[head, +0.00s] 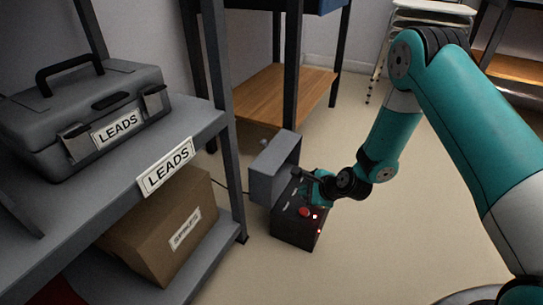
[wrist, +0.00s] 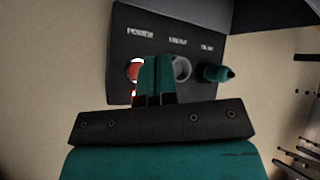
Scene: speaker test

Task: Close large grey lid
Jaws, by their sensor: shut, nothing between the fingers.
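The large grey lid (head: 264,184) stands raised at the far left side of a dark control box (head: 292,232) on the floor. Part of a dark grey surface at the upper right of the wrist view (wrist: 275,14) may be the lid; I cannot tell for sure. My gripper (head: 311,190) is at the top of the box, to the right of the lid. In the wrist view its fingers (wrist: 157,75) are together and empty, in front of the labelled panel (wrist: 205,32). They partly hide a red button (wrist: 134,70) and a grey round knob (wrist: 182,69).
A teal knob (wrist: 218,73) sticks out at the panel's right. A shelf (head: 205,124) with a grey LEADS case (head: 88,112) and a cardboard box (head: 150,235) stands close on the left. Floor right of the box is clear.

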